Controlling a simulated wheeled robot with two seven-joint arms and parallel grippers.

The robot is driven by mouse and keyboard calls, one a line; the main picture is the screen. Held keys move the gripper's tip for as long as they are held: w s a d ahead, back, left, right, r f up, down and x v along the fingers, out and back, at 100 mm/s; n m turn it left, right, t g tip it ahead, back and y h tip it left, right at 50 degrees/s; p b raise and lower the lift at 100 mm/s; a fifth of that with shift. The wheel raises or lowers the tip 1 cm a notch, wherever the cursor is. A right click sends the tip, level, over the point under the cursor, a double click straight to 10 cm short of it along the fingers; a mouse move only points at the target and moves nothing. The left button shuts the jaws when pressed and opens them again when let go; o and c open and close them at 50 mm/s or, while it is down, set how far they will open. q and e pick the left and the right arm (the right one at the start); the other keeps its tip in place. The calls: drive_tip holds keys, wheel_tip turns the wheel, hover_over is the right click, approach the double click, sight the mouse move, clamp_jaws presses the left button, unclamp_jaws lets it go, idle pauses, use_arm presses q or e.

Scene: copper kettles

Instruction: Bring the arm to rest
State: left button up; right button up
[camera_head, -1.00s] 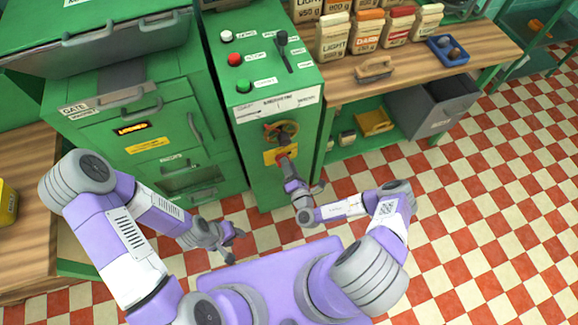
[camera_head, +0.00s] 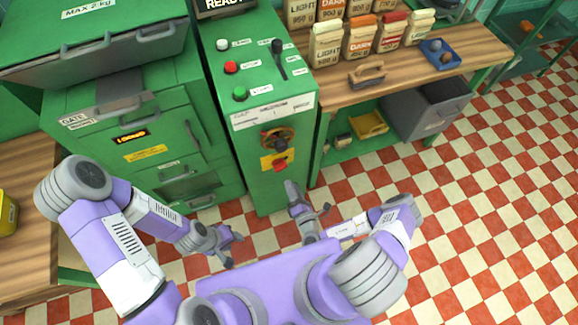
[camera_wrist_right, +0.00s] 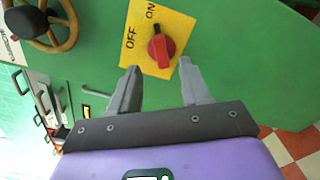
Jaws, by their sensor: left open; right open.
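My right gripper (camera_head: 308,211) is open and empty in front of the green control cabinet (camera_head: 285,195), below its red knob. In the right wrist view its two fingers (camera_wrist_right: 155,82) stand apart, with the red knob (camera_wrist_right: 161,47) on a yellow OFF/ON plate (camera_wrist_right: 137,28) beyond them. The knob's pointer lies towards ON. My left gripper (camera_head: 232,252) is open and empty, low in front of the green machine at the left. Neither gripper appears to touch anything.
A round handwheel (camera_head: 278,139) sits above the knob. The cabinet top carries white, red and green buttons and a black lever (camera_head: 278,52). A wooden bench (camera_head: 340,90) with several bags stands at the right. The checkered floor (camera_head: 470,220) is clear.

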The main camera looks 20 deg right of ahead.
drive_tip(key=s+a+r+n+g+y, duration=0.3)
drive_tip(key=s+a+n+g+y, duration=0.2)
drive_tip(key=a+n+y, duration=0.35)
drive_tip(key=s+a+r+n+g+y, duration=0.4)
drive_tip(key=s+a+n+g+y, duration=0.15)
drive_tip(key=a+n+y, duration=0.35)
drive_tip(key=s+d+f+n+g+h, duration=0.1)
drive_tip(key=s+d+n+g+h, duration=0.15)
drive_tip(key=s+n+g, duration=0.35)
drive_tip(key=s+d+f+n+g+h, duration=0.1)
drive_tip(key=s+f+n+g+h, duration=0.2)
drive_tip(key=n+g, duration=0.4)
drive_tip(key=d+f+n+t+h, duration=0.1)
drive_tip(key=d+n+t+h, duration=0.2)
drive_tip(key=d+n+h, duration=0.6)
drive_tip(key=w+r+n+t, duration=0.2)
drive_tip(key=w+n+t, duration=0.1)
drive_tip(key=w+n, duration=0.2)
drive_tip(key=shift+w+a+r+n+y, duration=0.2)
drive_tip(key=shift+w+a+n+y, duration=0.15)
drive_tip(key=shift+w, duration=0.5)
